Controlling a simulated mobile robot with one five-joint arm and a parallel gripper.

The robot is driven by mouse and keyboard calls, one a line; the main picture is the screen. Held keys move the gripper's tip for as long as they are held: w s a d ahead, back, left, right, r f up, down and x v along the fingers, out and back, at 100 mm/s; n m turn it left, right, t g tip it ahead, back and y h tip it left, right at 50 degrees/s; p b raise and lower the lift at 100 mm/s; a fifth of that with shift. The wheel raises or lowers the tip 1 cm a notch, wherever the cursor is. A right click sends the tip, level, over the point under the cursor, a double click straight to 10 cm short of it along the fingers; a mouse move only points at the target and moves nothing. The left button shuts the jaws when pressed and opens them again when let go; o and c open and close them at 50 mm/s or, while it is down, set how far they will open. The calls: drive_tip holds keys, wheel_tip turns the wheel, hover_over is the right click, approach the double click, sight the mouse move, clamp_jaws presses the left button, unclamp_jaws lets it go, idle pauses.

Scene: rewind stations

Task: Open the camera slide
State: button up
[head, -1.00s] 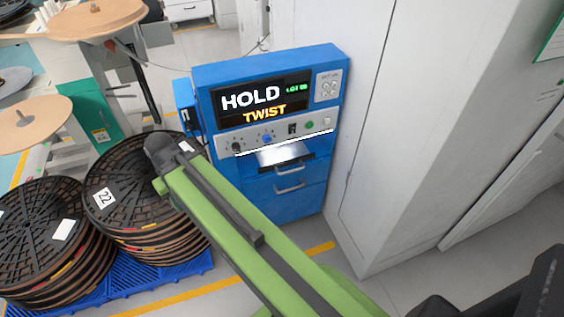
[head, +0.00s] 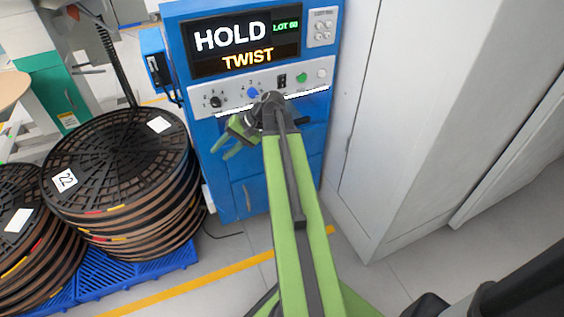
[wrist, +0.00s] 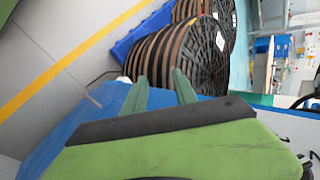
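The blue station (head: 225,190) stands ahead with a screen (head: 246,40) reading HOLD and TWIST. Under its control panel (head: 316,76) a bright white strip shows on both sides of my arm. Below the strip is a dark recess (head: 309,128), mostly hidden by my arm. I cannot make out the camera slide itself there. My gripper (head: 222,150) is in front of the station's face, just below the knobs, with its fingers pointing left and down. In the wrist view its two fingers (wrist: 160,76) are apart with nothing between them.
Stacked black reels (head: 115,160) stand on a blue pallet (head: 145,277) to the left. A tall pale cabinet (head: 420,110) is close on the right. A yellow floor line (head: 185,288) crosses the grey floor in front of the station.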

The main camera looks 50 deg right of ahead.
drive_tip(key=s+d+f+m+t+b, duration=0.2)
drive_tip(key=d+f+b, duration=0.15)
drive_tip(key=d, duration=0.35)
drive_tip(key=s+d+f+m+t+b, duration=0.1)
drive_tip(key=s+d+f+t+b, duration=0.15)
drive_tip(key=d+b, duration=0.3)
drive_tip(key=s+d+r+m+t+h+b, duration=0.1)
drive_tip(key=s+d+m+t+b, duration=0.35)
drive_tip(key=d, duration=0.95)
drive_tip(key=shift+n, duration=0.55)
drive_tip(key=w+a+b, duration=0.1)
drive_tip(key=w, duration=0.1)
drive_tip(key=w+a+f+b, duration=0.1)
drive_tip(key=w+a, duration=0.1)
drive_tip(key=shift+w+a, duration=0.1)
drive_tip(key=shift+a, duration=0.05)
drive_tip(key=shift+c, duration=0.2)
clamp_jaws()
